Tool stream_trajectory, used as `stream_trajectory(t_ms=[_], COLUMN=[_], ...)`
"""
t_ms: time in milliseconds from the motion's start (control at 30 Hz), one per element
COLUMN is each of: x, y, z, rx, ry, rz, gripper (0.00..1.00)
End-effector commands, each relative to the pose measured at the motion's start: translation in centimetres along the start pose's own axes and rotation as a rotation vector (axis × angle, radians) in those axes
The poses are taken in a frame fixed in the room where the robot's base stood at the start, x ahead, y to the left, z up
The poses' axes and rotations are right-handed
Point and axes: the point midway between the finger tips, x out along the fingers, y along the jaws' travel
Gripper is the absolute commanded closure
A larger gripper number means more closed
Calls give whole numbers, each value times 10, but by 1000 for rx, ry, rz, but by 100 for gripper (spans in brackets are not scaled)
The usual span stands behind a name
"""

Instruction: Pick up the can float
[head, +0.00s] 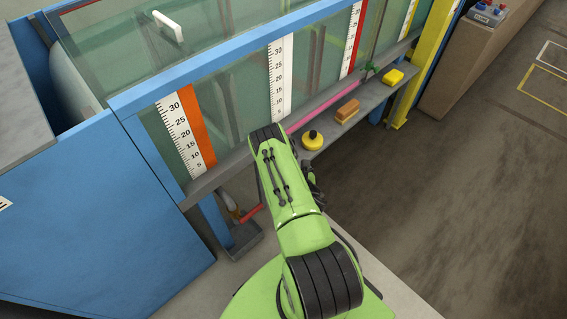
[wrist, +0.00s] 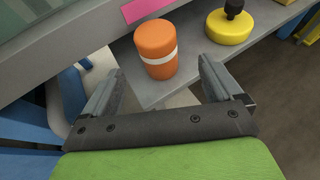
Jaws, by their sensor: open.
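The can float is an orange cylinder with a white band (wrist: 157,51). In the wrist view it stands upright near the end of a grey shelf (wrist: 187,87). My gripper (wrist: 158,80) is open and empty, with its two fingers apart and pointing toward the can. The can shows just beyond the fingertips, between their lines and nearer the middle; I see no contact. In the head view the can is not visible, and my green arm covers that part of the shelf. The gripper itself is hardly visible there.
A yellow round float with a black knob (head: 312,141) sits on the shelf to the right of the can. Farther along are an orange-brown block (head: 347,111) and a yellow block (head: 393,77). The flume's glass wall with scales (head: 279,80) rises behind the shelf.

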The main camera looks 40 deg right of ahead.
Motion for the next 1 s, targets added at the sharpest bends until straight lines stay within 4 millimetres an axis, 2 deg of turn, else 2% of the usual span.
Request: stream_trajectory(t_ms=[33, 100, 267, 500, 767, 1000], x=[14, 27, 45, 87, 92, 92], y=[3, 2, 2, 5, 4, 4], z=[-2, -2, 0, 4, 6, 6], rx=[-7, -6, 0, 2, 4, 4], ry=[-3, 0, -2, -2, 0, 0], rz=[8, 5, 4, 2, 0, 0], gripper=[7, 7, 7, 7, 7, 43])
